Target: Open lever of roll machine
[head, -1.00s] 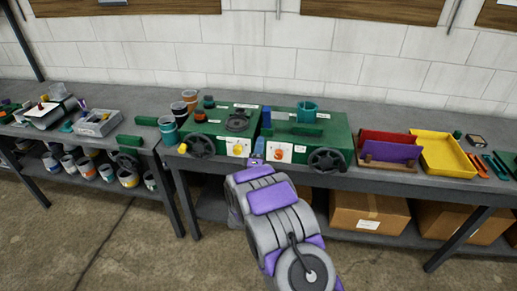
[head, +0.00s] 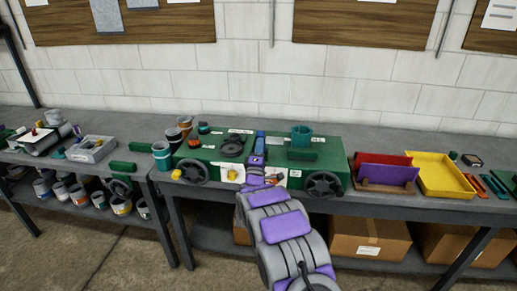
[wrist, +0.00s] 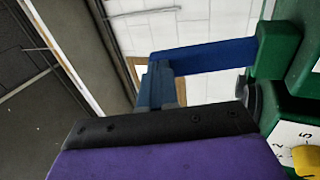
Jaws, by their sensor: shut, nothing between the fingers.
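The roll machine (head: 222,154) is a green box on the workbench with black handwheels and white dial plates on its front. Its lever appears to be the blue bar (head: 260,143) at the middle of the machine. In the wrist view the blue lever (wrist: 205,55) runs left from a green block (wrist: 280,45). My gripper (head: 257,158) is at the machine's front middle, just before the lever. In the wrist view my gripper (wrist: 160,82) is shut and empty, its fingers overlapping the lever's left end. I cannot tell whether they touch.
Cups (head: 162,157) stand left of the machine. A teal cup (head: 301,136) sits on its right half. A purple and red holder (head: 386,171) and a yellow tray (head: 440,176) lie to the right. Cardboard boxes (head: 370,238) stand under the bench. The floor in front is clear.

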